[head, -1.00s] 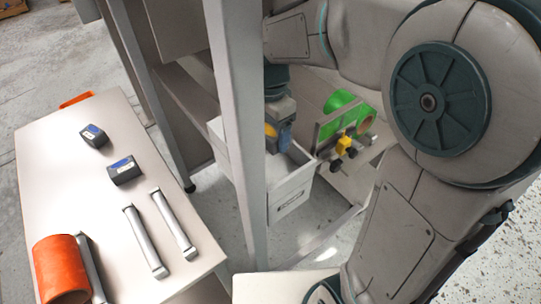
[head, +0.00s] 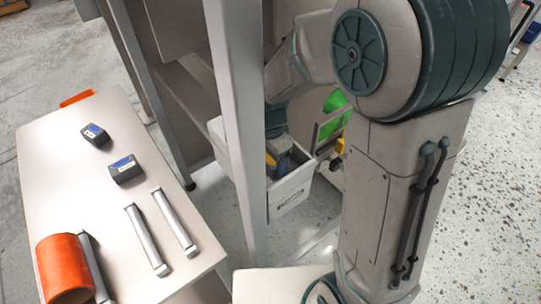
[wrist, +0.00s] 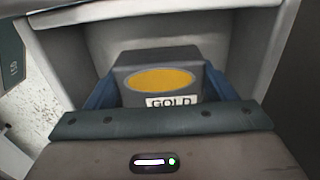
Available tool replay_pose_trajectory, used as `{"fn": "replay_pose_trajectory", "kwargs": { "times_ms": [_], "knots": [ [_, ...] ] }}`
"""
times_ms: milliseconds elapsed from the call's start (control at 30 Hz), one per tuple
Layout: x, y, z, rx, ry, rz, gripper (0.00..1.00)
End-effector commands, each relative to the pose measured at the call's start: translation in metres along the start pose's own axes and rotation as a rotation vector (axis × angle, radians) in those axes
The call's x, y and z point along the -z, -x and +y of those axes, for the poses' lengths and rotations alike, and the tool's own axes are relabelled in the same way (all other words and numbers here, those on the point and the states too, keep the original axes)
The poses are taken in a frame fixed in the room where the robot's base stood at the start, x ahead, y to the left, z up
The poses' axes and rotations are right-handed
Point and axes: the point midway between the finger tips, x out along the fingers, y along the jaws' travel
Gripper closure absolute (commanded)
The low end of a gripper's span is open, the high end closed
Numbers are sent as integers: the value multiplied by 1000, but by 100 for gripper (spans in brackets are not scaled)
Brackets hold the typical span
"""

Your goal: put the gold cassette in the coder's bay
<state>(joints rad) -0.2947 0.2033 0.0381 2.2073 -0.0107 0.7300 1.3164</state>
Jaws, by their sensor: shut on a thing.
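The gold cassette is a dark grey block with a yellow oval and a "GOLD" label. It shows in the wrist view (wrist: 160,78) and partly in the head view (head: 271,160). My gripper (wrist: 160,95) is shut on it, with a blue finger at each side; it also shows in the head view (head: 280,152). The cassette's underside is hidden.
The pale table (head: 75,160) at left holds two dark blue-labelled cassettes (head: 125,169), silver bars (head: 147,240) and an orange cylinder (head: 62,270).

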Motion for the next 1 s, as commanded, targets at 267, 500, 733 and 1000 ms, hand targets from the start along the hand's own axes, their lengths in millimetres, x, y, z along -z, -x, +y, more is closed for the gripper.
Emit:
{"fn": "replay_pose_trajectory", "kwargs": {
  "times_ms": [267, 500, 733, 1000],
  "knots": [
    [0, -2, 0, 0, 0, 0, 14],
    [0, 3, 0, 0, 0, 0, 14],
    [1, 41, -1, 7, 0, 2, 14],
    [0, 96, -1, 5, 0, 2, 14]
  ]
}}
